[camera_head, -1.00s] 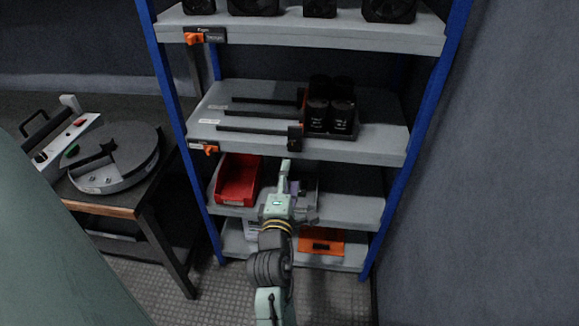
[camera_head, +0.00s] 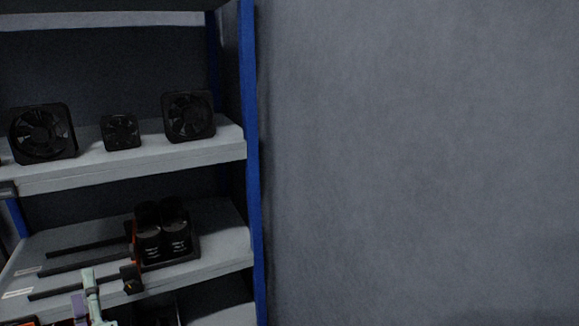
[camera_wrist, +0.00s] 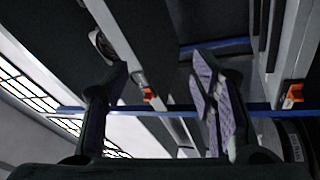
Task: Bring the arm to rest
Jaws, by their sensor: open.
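My gripper (camera_wrist: 160,85) is open and empty in the wrist view, with its two dark fingers spread apart and purple pads showing on the right one. Nothing is between the fingers. The rest of the arm is out of that picture.
The blue-posted rack (camera_head: 250,150) stands at the left. Its upper shelf (camera_head: 190,156) carries black fans (camera_head: 190,116); the shelf below (camera_head: 215,262) holds black cylinders (camera_head: 163,232) and dark bars. A bare grey wall (camera_head: 420,160) fills the right.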

